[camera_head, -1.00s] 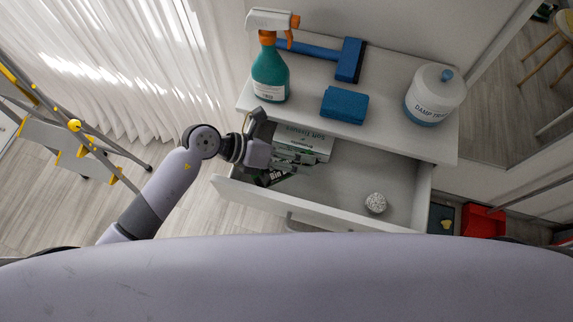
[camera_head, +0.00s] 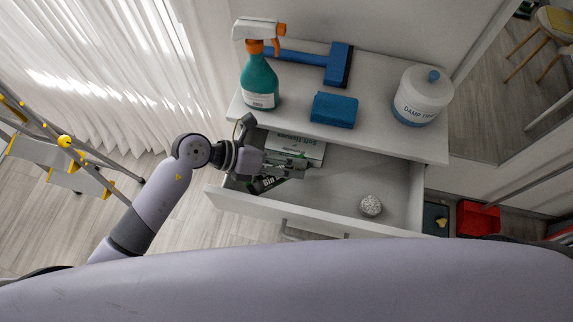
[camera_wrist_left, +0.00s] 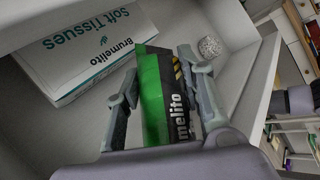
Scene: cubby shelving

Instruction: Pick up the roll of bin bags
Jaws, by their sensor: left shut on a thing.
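The roll of bin bags (camera_wrist_left: 156,95) is green and black with white lettering and lies between my left gripper's fingers in the left wrist view. In the head view the roll (camera_head: 266,184) shows partly at the left end of the open drawer, with the rest hidden by the gripper. My left gripper (camera_head: 302,165) is shut on the roll, inside the drawer; it also shows in the left wrist view (camera_wrist_left: 160,92). My right gripper is not in view.
The open drawer (camera_head: 330,215) also holds a soft tissues box (camera_head: 300,148) behind the roll and a silvery ball (camera_head: 371,205).

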